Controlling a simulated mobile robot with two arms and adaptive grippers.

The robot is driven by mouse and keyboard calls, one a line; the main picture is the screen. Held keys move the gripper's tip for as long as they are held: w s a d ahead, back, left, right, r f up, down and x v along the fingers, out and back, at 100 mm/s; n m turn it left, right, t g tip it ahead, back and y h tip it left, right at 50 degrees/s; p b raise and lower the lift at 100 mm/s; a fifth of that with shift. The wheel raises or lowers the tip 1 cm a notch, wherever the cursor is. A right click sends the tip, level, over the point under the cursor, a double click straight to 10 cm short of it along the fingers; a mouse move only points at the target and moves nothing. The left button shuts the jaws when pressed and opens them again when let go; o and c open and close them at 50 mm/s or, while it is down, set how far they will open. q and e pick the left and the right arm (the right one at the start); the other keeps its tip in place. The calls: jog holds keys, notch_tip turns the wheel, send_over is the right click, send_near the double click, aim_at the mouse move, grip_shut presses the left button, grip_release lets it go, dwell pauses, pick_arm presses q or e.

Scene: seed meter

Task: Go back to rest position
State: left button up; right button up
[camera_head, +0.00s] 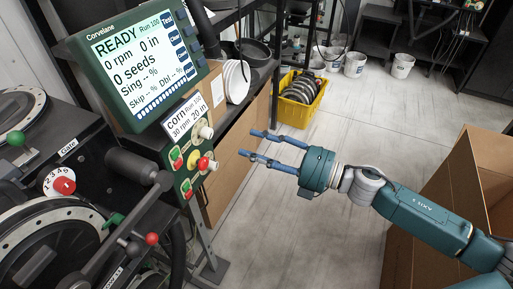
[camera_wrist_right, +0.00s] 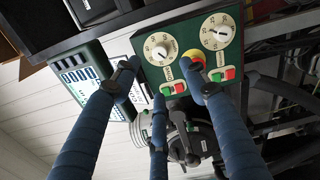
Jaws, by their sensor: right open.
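My right gripper (camera_head: 249,144) is open and empty, its blue fingers apart and pointing left. It hangs in the air to the right of the green control panel (camera_head: 178,146), with a visible gap in the head view. In the right wrist view the spread fingers (camera_wrist_right: 160,80) lie across the view of the panel (camera_wrist_right: 180,22), with two white dials (camera_wrist_right: 160,48) and red and green buttons. My left gripper is not in view.
A monitor (camera_head: 148,62) reading READY stands above the panel. Machine units (camera_head: 30,215) fill the left side. A yellow crate (camera_head: 303,95) and white buckets (camera_head: 354,64) stand at the back. A large cardboard box (camera_head: 470,150) is at right. Grey floor (camera_head: 300,235) is open between.

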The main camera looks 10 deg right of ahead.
dwell(0.3)
jog(key=w+d+f+m+t+h, duration=0.25)
jog(key=d+f+m, duration=0.25)
jog(key=f, duration=0.3)
jog(key=w+d+f+m+t+h, duration=0.1)
jog(key=w+d+f+m+h, duration=0.35)
jog(key=f, duration=0.35)
jog(key=s+d+f+m+g+h, duration=0.1)
jog(key=s+d+f+m+h, duration=0.15)
jog(key=f, duration=0.45)
jog(key=s+d+f+m+g+h, duration=0.1)
jog(key=s+d+f+m, duration=0.25)
jog(key=f, duration=0.45)
jog(key=s+d+f+m+g+h, duration=0.1)
jog(key=s+d+f+m+h, duration=0.15)
jog(key=f, duration=0.45)
jog(key=s+d+f+m+g+h, duration=0.1)
jog(key=s+f+m+g, duration=0.4)
jog(key=s+f, duration=1.3)
jog(key=s+a+f+m+g, duration=0.1)
jog(key=s+f+m, duration=0.1)
jog(key=s, duration=0.7)
jog(key=s+a+f+m+g, duration=0.1)
jog(key=s+f, duration=0.3)
jog(key=s, duration=0.4)
jog(key=s+a+f+m+g, duration=0.2)
jog(key=s+a+f+g, duration=0.1)
jog(key=s, duration=0.6)
jog(key=shift+s+a+m+h, duration=0.25)
jog(key=shift+s+m+h, duration=0.05)
